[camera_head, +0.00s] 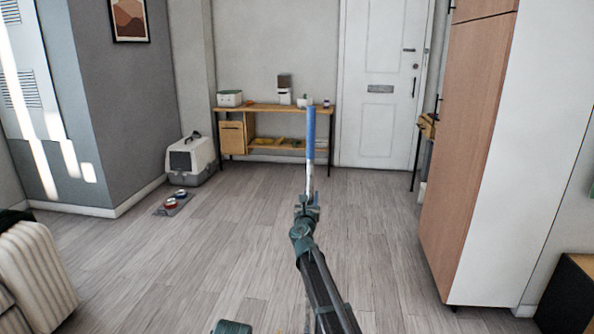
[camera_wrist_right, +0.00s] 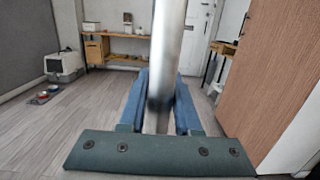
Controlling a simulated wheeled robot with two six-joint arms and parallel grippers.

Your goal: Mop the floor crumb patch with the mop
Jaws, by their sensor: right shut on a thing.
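The mop (camera_head: 310,135) shows as an upright pole with a blue upper section and a silver part below it. My right gripper (camera_head: 307,203) is shut on the silver part, out in front of me above the floor. In the right wrist view the silver pole of the mop (camera_wrist_right: 166,50) stands between the two blue fingers of the right gripper (camera_wrist_right: 160,105). The mop's head is not visible, hidden below or behind my arm. I cannot make out a crumb patch on the floor in either view.
Grey plank floor (camera_head: 200,255) is open around my right arm. A tall wood-and-white cabinet (camera_head: 490,150) stands at right. A pet carrier (camera_head: 190,158) and bowls on a mat (camera_head: 174,205) are at left. A console table (camera_head: 270,107) and white door (camera_head: 380,80) stand behind.

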